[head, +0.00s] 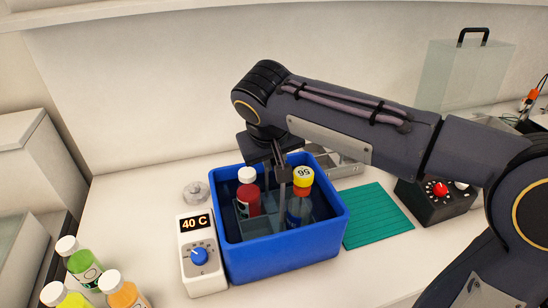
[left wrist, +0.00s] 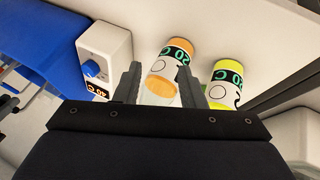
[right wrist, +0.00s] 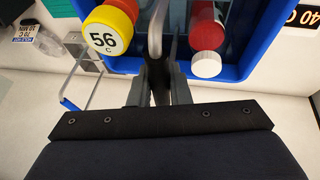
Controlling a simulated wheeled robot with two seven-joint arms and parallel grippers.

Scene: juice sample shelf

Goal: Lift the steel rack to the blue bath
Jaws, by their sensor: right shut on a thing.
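The blue bath (head: 283,262) stands mid-counter. The steel rack (head: 247,228) is inside its walls, holding a red bottle with a white cap (head: 248,192). A yellow-topped piece marked 56 (head: 302,180) stands beside it; the right wrist view shows it too (right wrist: 108,38). My right gripper (head: 283,172) is shut on the rack's upright handle (right wrist: 156,35), above the bath. Whether the rack touches the bath floor is hidden. My left gripper (left wrist: 160,82) is open and appears only in its wrist view, with an orange bottle (left wrist: 165,70) beyond its fingers.
A white controller reading 40 C (head: 200,255) adjoins the bath's left side. Bottles with green (head: 83,265), yellow and orange contents stand front left. A teal mat (head: 378,216) and a black box with a red knob (head: 437,200) lie right. A metal tray (head: 340,163) sits behind.

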